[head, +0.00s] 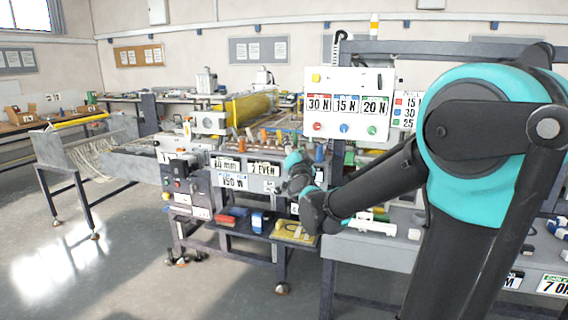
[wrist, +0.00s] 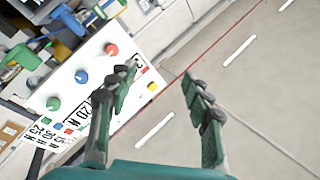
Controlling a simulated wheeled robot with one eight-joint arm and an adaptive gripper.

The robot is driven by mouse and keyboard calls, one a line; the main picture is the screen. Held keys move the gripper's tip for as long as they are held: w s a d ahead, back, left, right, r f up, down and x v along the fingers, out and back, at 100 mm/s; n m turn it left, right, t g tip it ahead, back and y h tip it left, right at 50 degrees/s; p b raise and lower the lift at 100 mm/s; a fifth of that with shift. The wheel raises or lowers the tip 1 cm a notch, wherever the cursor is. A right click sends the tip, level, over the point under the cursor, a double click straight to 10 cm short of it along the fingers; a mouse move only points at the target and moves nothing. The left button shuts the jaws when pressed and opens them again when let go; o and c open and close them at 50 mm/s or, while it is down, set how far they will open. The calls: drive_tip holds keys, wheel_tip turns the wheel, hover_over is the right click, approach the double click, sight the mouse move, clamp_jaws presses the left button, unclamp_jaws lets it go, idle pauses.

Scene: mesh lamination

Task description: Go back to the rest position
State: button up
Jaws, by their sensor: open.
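In the wrist view my gripper (wrist: 160,80) is open, its two green fingers wide apart with nothing between them. The right finger is over a plain pale grey surface. In the head view my dark arm with teal joints reaches in from the right, and its end (head: 297,170) is in front of the machine, small and partly hidden by the arm. The white panel (head: 345,84) with signs 30 N, 15 N and 20 N stands above it.
The laminating machine (head: 192,183) fills the middle, with a yellow roll (head: 250,107) behind. A lower shelf (head: 262,232) holds red, blue and yellow items. A grey bench (head: 370,248) is below my arm. The floor (head: 130,265) at the left front is clear.

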drive_tip(key=s+d+f+n+g, duration=0.3)
drive_tip(key=s+f+g, duration=0.1)
drive_tip(key=s+f, duration=0.4)
drive_tip(key=s+d+f+n+g+y, duration=0.1)
drive_tip(key=s+d+f+n+g, duration=0.25)
drive_tip(key=f, duration=0.65)
drive_tip(key=s+d+f+n+g, duration=0.2)
drive_tip(key=s+f+g, duration=0.2)
drive_tip(key=s+f, duration=0.45)
drive_tip(key=s+d+f+g+h, duration=0.2)
drive_tip(key=s+d+f+g, duration=0.2)
drive_tip(key=s+d+f, duration=0.3)
drive_tip(key=s+f, duration=0.1)
drive_tip(key=s, duration=0.3)
drive_tip(key=shift+s+f+m+g+h, duration=0.15)
drive_tip(key=shift+s+m+g+h, duration=0.2)
drive_tip(key=shift+s+h, duration=0.05)
drive_tip(key=shift+d, duration=0.1)
